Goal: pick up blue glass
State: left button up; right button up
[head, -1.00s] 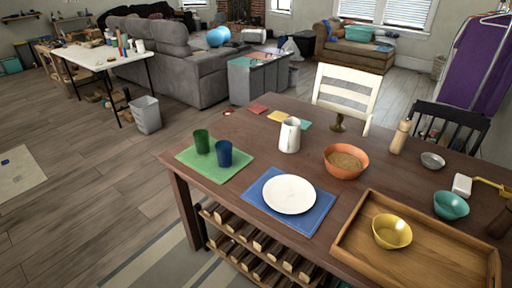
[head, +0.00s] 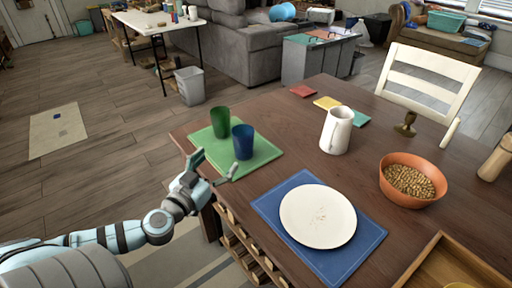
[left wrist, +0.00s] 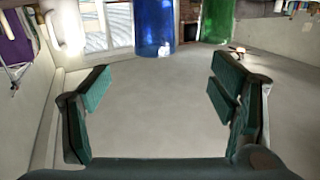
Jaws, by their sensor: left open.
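The blue glass (head: 243,142) stands upright on the green mat (head: 262,158) at the left end of the dark wooden table. The green glass (head: 220,121) stands just behind it and to its left. My left gripper (head: 214,165) is at the table's left edge, in front of the blue glass and apart from it. Its fingers are spread with nothing between them. In the left wrist view the blue glass (left wrist: 154,27) is at the top, beyond the open fingers, with the green glass (left wrist: 216,20) to its right. My right gripper is not in view.
A white plate (head: 318,217) lies on a blue mat (head: 352,258) to the right of the gripper. A white pitcher (head: 336,131) and an orange bowl (head: 412,181) stand farther right. A wooden tray (head: 436,264) is at the lower right.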

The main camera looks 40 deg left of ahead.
aim_at(248, 127)
pick_arm(q)
jog(key=w+b, duration=0.1)
jog(key=w, duration=0.2)
jog(key=shift+w+d+r+b, duration=0.1)
jog(key=shift+w+r+b, duration=0.15)
jog(key=shift+r+b, duration=0.15)
jog(key=w, duration=0.3)
jog(key=shift+w+a+r+t+b, duration=0.25)
jog(key=shift+w+a+t+b, duration=0.05)
jog(key=shift+w+a, duration=0.1)
jog(key=w, duration=0.4)
jog(key=w+a, duration=0.1)
jog(key=w, duration=0.2)
jog(key=shift+f, duration=0.2)
jog(key=shift+s, duration=0.15)
jog(key=c, duration=1.8)
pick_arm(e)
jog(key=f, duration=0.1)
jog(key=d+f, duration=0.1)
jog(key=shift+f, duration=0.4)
pick_arm(q)
jog(key=shift+r, duration=0.1)
